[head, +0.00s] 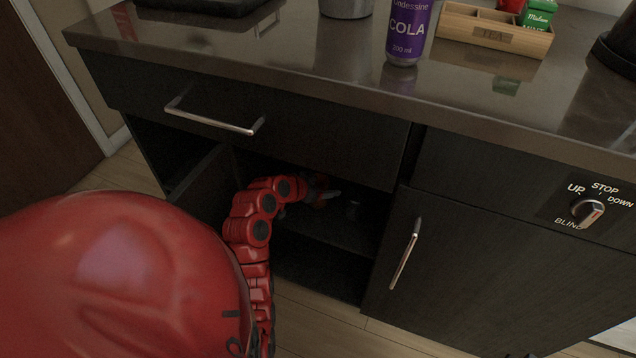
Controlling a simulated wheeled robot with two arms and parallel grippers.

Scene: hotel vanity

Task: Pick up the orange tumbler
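My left gripper (328,196) is inside the dark open compartment under the counter, at the end of my red arm coming in from the left. A small orange-red patch shows at the gripper. I cannot tell whether it is the orange tumbler or part of my own arm, and no tumbler shows clearly elsewhere. The fingers are too small and dark to tell whether they are open or shut. My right gripper is not in view.
The compartment has a shelf (335,232), with a drawer (250,115) above and a closed door (440,265) to the right.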

